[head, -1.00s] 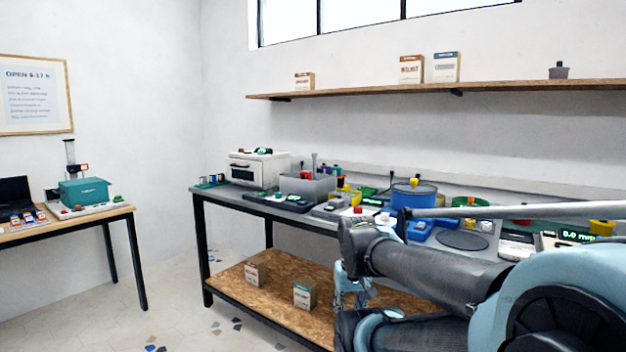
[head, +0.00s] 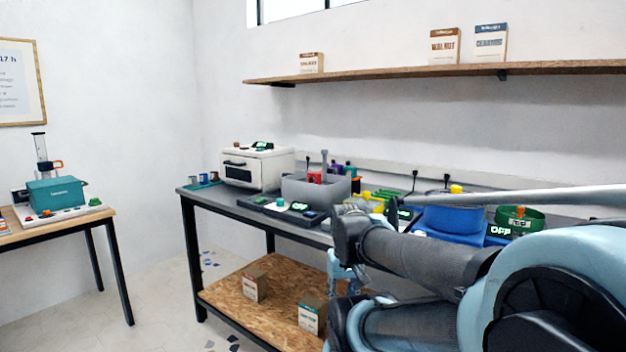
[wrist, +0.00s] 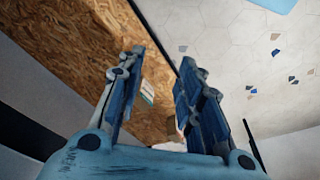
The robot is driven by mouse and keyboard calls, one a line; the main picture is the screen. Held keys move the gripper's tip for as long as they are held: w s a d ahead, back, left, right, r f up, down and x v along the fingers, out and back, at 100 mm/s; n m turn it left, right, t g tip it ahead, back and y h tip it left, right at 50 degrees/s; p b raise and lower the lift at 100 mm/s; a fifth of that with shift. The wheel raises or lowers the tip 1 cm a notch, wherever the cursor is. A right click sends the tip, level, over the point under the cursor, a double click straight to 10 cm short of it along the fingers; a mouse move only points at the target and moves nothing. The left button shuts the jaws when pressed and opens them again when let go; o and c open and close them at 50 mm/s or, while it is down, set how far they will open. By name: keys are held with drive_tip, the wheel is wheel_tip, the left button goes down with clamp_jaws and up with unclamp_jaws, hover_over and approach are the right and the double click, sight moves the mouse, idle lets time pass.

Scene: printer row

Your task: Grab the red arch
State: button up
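A small red piece (head: 316,176) shows above the rim of a grey bin (head: 338,189) on the long workbench; it is too small to tell whether it is the red arch. No other clear red arch shows. My gripper (wrist: 160,65) is open and empty in the wrist view, with its two blue fingers apart. In the head view it hangs in front of the bench, largely hidden by my arm. In the wrist view the lower wooden shelf (wrist: 80,48) and the floor lie beyond the fingers.
A white oven-like machine (head: 256,168) stands left of the bin. A blue tub (head: 452,217) and a green round container (head: 519,221) stand to the right. Boxes (head: 254,286) sit on the lower shelf. Floor is clear between the bench and the left table (head: 75,230).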

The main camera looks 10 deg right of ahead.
drive_tip(key=shift+w+a, duration=0.1)
drive_tip(key=shift+w, duration=0.1)
drive_tip(key=o, duration=0.4)
drive_tip(key=shift+r, duration=0.1)
drive_tip(key=shift+c, duration=0.2)
drive_tip(key=w+r+n+y, duration=0.1)
drive_tip(key=w+r+n, duration=0.1)
drive_tip(key=w+r, duration=0.75)
drive_tip(key=w+r+n, duration=0.2)
drive_tip(key=w+r, duration=0.5)
drive_tip(key=r, duration=0.6)
drive_tip(key=w+d+r+n+t+y, duration=0.1)
drive_tip(key=w+d+r+n, duration=0.15)
drive_tip(key=w+r, duration=0.8)
drive_tip(key=w+d+r+n+y, duration=0.1)
drive_tip(key=w+d+r+n, duration=0.15)
drive_tip(key=w+r, duration=0.75)
hover_over(315, 173)
drive_tip(key=s+d, duration=0.1)
drive_tip(key=d, duration=0.1)
wheel_tip(315, 173, down, 14)
drive_tip(key=r, duration=0.1)
drive_tip(key=shift+s+a+x, duration=0.1)
drive_tip(key=shift+x, duration=1.35)
drive_tip(key=shift+s+a+x, duration=0.1)
drive_tip(key=shift+s+x, duration=0.05)
drive_tip(key=shift+x, duration=1.3)
clamp_jaws()
